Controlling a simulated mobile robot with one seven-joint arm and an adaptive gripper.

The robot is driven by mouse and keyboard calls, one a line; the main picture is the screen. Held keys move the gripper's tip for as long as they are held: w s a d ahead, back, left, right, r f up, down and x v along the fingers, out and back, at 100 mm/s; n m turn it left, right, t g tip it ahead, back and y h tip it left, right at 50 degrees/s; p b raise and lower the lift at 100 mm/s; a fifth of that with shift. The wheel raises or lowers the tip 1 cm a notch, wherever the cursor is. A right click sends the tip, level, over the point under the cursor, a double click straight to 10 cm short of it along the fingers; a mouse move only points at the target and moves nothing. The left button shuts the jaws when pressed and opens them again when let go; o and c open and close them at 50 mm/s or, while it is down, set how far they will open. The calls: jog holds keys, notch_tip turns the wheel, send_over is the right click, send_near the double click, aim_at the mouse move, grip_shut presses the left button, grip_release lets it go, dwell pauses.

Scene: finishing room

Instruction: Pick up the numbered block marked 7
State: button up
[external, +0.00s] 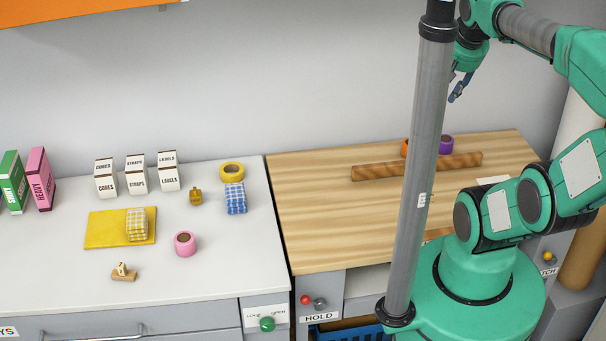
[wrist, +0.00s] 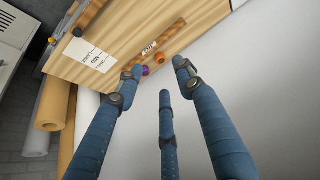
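I can read no 7 in either view. In the wrist view, a small white piece with dark marks (wrist: 149,47) is by the wooden bar on the wood-topped bench; its marks are too small to read. The grey pole seems to hide that spot in the external view. My gripper (external: 459,89) is high in front of the wall, above the back of the wooden bench. In the wrist view my gripper (wrist: 157,82) has its blue fingers spread, with nothing between them. It is well away from the bench.
The wooden bar (external: 460,161) lies across the bench (external: 310,205), with an orange roll (external: 405,147) and a purple roll (external: 446,145) behind it. The white counter (external: 60,245) at left holds boxes, a yellow cloth (external: 103,229), tape rolls and a small wooden piece (external: 123,274).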

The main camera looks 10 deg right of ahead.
jog(key=w+a+f+n+g+b, duration=0.1)
jog(key=w+a+f+n+g, duration=0.2)
jog(key=w+a, duration=0.45)
jog(key=w+a+f+n+b, duration=0.1)
jog(key=w+a+f+n, duration=0.2)
jog(key=w+a+n, duration=0.4)
jog(key=w+a+f+n+g, duration=0.15)
jog(key=a+f+n, duration=0.3)
jog(key=a, duration=0.75)
jog(key=w+a+f+n+g, duration=0.1)
jog(key=w+a+f+n, duration=0.15)
jog(key=a+f, duration=0.6)
jog(key=n+p, duration=0.9)
jog(key=n, duration=0.7)
send_over(125, 262)
notch_tip(125, 262, down, 14)
jog(key=r, duration=0.1)
jog(key=shift+f, duration=0.25)
jog(key=shift+f, duration=0.15)
jog(key=shift+f+b, duration=0.35)
jog(key=shift+f, duration=3.8)
